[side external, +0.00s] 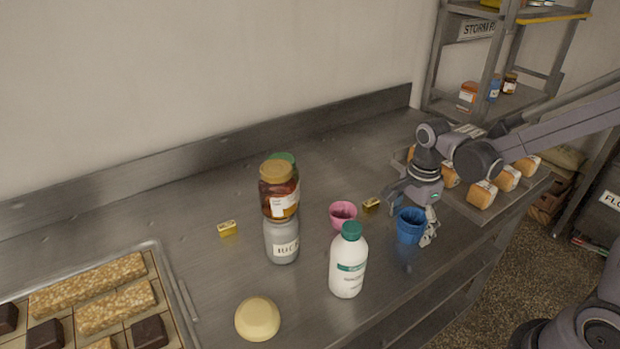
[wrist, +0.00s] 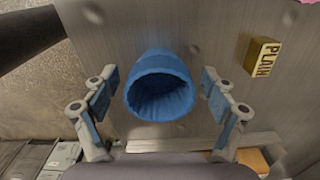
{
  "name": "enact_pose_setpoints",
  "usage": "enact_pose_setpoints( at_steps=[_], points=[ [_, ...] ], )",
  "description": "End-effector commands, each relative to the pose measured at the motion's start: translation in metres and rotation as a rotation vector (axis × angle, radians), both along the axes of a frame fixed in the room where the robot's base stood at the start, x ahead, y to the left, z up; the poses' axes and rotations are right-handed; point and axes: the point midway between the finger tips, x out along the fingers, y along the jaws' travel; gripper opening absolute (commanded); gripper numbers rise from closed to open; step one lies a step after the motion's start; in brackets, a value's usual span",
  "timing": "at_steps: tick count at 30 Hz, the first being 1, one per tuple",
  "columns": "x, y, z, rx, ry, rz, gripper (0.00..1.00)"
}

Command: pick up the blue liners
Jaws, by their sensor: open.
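The blue liners (side external: 410,226) are a cup-shaped stack on the metal counter, near its front edge. In the wrist view the blue liners (wrist: 160,88) show their open mouth and lie between my two fingers. My gripper (side external: 416,217) is open around them, with one finger on each side. In the wrist view my gripper (wrist: 160,100) shows a gap between each finger and the liners. The side view hides part of the liners' rim behind the gripper.
Pink liners (side external: 342,214), a white bottle (side external: 347,262) and a small yellow block (side external: 371,203) stand left of my gripper. A yellow block marked PLAIN (wrist: 262,57) shows in the wrist view. A tray of small loaves (side external: 515,196) lies close on the right.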

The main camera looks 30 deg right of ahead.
Motion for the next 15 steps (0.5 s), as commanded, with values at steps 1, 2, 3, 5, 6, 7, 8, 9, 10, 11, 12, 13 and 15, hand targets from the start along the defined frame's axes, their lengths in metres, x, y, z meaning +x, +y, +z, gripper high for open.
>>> enact_pose_setpoints(
  at_steps=[1, 2, 3, 5, 6, 7, 8, 9, 10, 11, 12, 13, 15],
  points=[
    [0.0000, 0.0000, 0.0001, 0.000, 0.000, 0.000, 0.85],
    [0.0000, 0.0000, 0.0001, 0.000, 0.000, 0.000, 0.85],
    [0.0000, 0.0000, 0.0002, 0.000, 0.000, 0.000, 0.73],
    [0.0000, 0.0000, 0.0002, 0.000, 0.000, 0.000, 0.56],
    [0.0000, 0.0000, 0.0002, 0.000, 0.000, 0.000, 0.44],
    [0.0000, 0.0000, 0.0002, 0.000, 0.000, 0.000, 0.36],
    [0.0000, 0.0000, 0.0002, 0.000, 0.000, 0.000, 0.27],
    [0.0000, 0.0000, 0.0002, 0.000, 0.000, 0.000, 0.26],
    [0.0000, 0.0000, 0.0002, 0.000, 0.000, 0.000, 0.26],
    [0.0000, 0.0001, 0.0002, 0.000, 0.000, 0.000, 0.26],
    [0.0000, 0.0001, 0.0002, 0.000, 0.000, 0.000, 0.26],
    [-0.0001, 0.0000, 0.0002, 0.000, 0.000, 0.000, 0.26],
    [-0.0001, 0.0000, 0.0002, 0.000, 0.000, 0.000, 0.26]
  ],
)
